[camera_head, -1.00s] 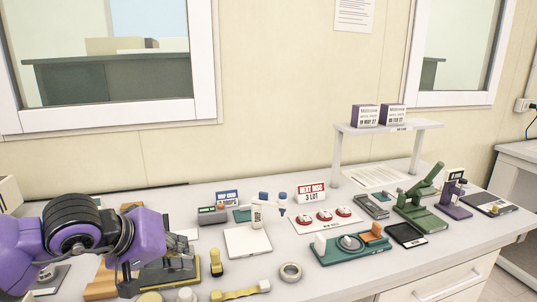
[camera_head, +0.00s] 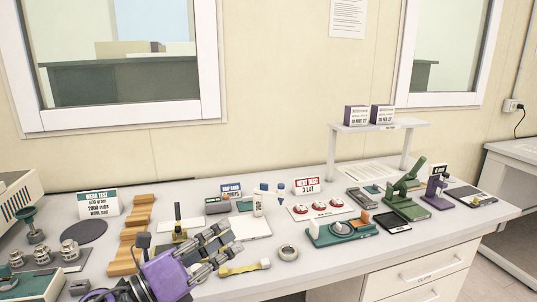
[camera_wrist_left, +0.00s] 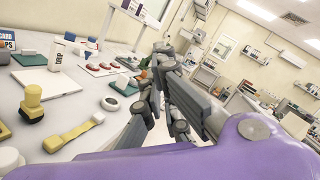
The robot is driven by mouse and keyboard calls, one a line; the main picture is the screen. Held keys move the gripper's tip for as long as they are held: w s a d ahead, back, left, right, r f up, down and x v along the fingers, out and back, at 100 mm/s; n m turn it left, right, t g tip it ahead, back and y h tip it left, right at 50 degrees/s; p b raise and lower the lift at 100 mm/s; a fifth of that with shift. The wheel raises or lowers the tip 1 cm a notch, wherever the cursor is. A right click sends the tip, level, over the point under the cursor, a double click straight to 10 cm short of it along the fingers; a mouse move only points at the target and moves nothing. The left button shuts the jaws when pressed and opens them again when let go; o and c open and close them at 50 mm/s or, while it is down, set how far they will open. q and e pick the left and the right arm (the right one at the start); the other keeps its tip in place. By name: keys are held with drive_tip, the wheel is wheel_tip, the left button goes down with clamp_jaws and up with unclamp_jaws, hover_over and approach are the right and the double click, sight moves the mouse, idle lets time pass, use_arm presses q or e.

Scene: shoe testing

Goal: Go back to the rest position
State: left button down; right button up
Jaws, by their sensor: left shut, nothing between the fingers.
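My left gripper (camera_head: 230,238) has a purple body and grey jointed fingers. It reaches in from the bottom of the head view, over the front part of the white bench, with its fingers pointing right and up. The fingers are shut with nothing between them. They show in the left wrist view (camera_wrist_left: 160,85), with the purple housing across the bottom. In the head view the gripper partly covers the things behind it. My right gripper is not in view.
A yellow strap (camera_head: 245,268) and a tape ring (camera_head: 288,253) lie close to the gripper. A white pad (camera_head: 247,227) and bottle (camera_head: 258,203) stand behind it. Wooden steps (camera_head: 136,230) and metal weights (camera_head: 70,250) are to the left. A raised shelf (camera_head: 380,127) stands at the back right.

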use_arm(q)
drive_tip(key=s+a+f+n+t+y+p, duration=0.15)
drive_tip(key=a+f+n+y, duration=0.25)
drive_tip(key=f+n, duration=0.4)
drive_tip(key=s+a+f+n+y, duration=0.3)
drive_tip(key=f+n, duration=0.4)
drive_tip(key=n, duration=0.2)
drive_tip(key=s+a+f+n+t+y, duration=0.15)
drive_tip(key=a+f+n+y, duration=0.25)
drive_tip(key=f+n, duration=0.4)
drive_tip(key=s+f+n+g+y+p, duration=0.1)
drive_tip(key=s+f+n, duration=0.3)
drive_tip(key=s, duration=0.5)
drive_tip(key=s+f+n+g+y, duration=0.1)
drive_tip(key=s+f+n+g, duration=0.2)
drive_tip(key=s+f, duration=0.5)
drive_tip(key=s+f+n+g+y+p, duration=0.1)
drive_tip(key=s+f+n+g, duration=0.2)
drive_tip(key=s, duration=0.9)
wheel_tip(320, 180, down, 3)
drive_tip(key=shift+s+d+f+n+p, duration=0.2)
drive_tip(key=shift+n+p, duration=0.1)
drive_tip(key=shift+n, duration=0.9)
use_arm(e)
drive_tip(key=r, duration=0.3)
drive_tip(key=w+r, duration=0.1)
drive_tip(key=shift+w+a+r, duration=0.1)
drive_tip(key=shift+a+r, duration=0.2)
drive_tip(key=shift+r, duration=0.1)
